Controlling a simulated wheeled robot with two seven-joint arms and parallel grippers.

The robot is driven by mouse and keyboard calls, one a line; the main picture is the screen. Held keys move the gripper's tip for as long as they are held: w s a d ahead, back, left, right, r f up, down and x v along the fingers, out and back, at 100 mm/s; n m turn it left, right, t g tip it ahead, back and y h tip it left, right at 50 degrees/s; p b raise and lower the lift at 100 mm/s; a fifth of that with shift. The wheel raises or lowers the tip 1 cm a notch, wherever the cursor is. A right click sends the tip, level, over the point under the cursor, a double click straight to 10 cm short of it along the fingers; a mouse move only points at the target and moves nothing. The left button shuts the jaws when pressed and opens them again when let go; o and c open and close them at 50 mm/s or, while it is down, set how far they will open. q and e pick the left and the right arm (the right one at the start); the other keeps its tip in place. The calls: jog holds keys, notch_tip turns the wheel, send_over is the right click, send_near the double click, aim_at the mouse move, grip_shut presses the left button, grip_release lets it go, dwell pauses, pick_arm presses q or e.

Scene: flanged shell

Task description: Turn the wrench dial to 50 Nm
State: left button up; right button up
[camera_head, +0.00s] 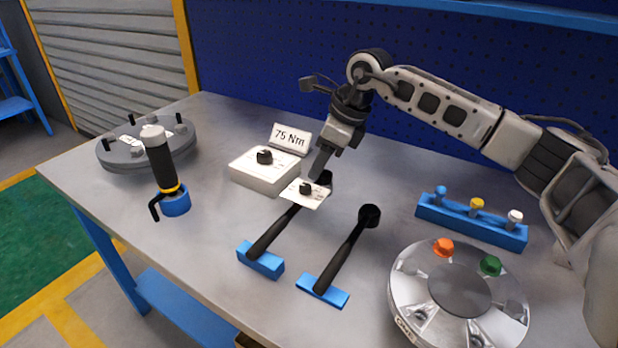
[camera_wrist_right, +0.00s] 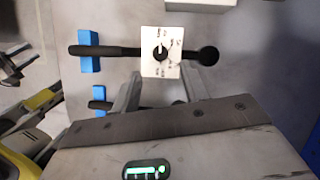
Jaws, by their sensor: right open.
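The wrench (camera_head: 275,232) lies with its handle end in a blue block (camera_head: 260,260). A white plate carrying a black dial knob (camera_head: 305,189) sits over its shaft near the head; the knob also shows in the wrist view (camera_wrist_right: 161,52). The scale marks are too small to read. My right gripper (camera_head: 320,170) is open and empty, just above and behind the dial. In the wrist view its fingers (camera_wrist_right: 161,84) lie apart, below the dial plate and off the knob.
A sign reading 75 Nm (camera_head: 291,138) stands behind a white box with a black knob (camera_head: 264,172). A second wrench (camera_head: 345,252) lies to the right. A flanged shell (camera_head: 402,290) and a blue rack (camera_head: 470,224) are further right. A black tool (camera_head: 160,165) and round flange (camera_head: 115,158) stand left.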

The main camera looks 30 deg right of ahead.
aim_at(306, 186)
jog(key=x, duration=0.6)
jog(key=shift+w+f, duration=0.1)
jog(key=shift+f, duration=0.1)
jog(key=shift+c, duration=0.4)
grip_shut()
